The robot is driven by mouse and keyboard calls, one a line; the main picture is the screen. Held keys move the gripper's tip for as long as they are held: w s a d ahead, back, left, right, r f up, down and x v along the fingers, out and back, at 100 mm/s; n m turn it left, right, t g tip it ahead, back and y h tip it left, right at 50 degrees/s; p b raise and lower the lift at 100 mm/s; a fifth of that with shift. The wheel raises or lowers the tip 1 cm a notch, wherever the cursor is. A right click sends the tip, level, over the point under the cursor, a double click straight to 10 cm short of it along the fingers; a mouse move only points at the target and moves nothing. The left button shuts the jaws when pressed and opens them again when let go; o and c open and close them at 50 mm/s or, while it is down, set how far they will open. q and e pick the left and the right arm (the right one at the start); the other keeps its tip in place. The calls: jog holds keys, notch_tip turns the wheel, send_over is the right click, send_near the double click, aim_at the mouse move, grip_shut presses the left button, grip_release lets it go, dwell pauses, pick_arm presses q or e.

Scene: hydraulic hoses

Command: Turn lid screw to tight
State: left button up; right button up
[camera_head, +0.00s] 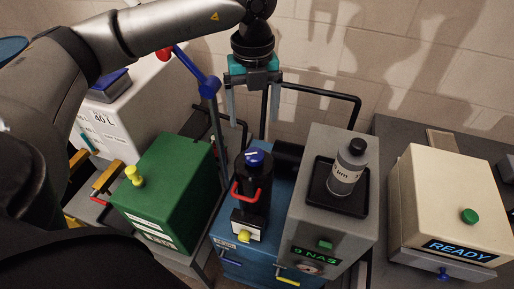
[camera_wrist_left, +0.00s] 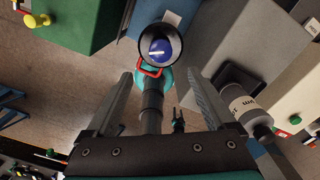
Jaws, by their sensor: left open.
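The lid screw (camera_head: 254,158) is a blue knob with a white mark, on top of a black cylindrical housing (camera_head: 253,190) with a red handle (camera_head: 237,193). My left gripper (camera_head: 253,120) is open and empty, pointing down above the knob and apart from it. In the left wrist view, the blue knob (camera_wrist_left: 161,49) sits inside the housing's round dark rim, ahead of the open fingers (camera_wrist_left: 160,80) and roughly centred between them. The white mark shows as a short bar on the knob.
A blue lever with a red ball (camera_head: 207,86) stands close left of the gripper. A green box (camera_head: 165,190) is at left. A grey unit with a bottle (camera_head: 347,170) stands right of the housing. A beige box reading READY (camera_head: 450,200) is farther right. A black pipe frame (camera_head: 320,92) runs behind.

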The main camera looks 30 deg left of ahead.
aim_at(254, 153)
pick_arm(q)
notch_tip(254, 153, down, 4)
jog(key=shift+s+r, duration=0.1)
notch_tip(254, 153, down, 9)
jog(key=shift+f+p, duration=0.1)
jog(key=shift+p, duration=0.6)
pick_arm(e)
jog(key=shift+s+r, duration=0.3)
jog(key=shift+r, duration=0.45)
pick_arm(q)
jog(key=shift+c, duration=0.3)
jog(key=c, duration=1.3)
pick_arm(e)
jog(key=shift+s, duration=0.1)
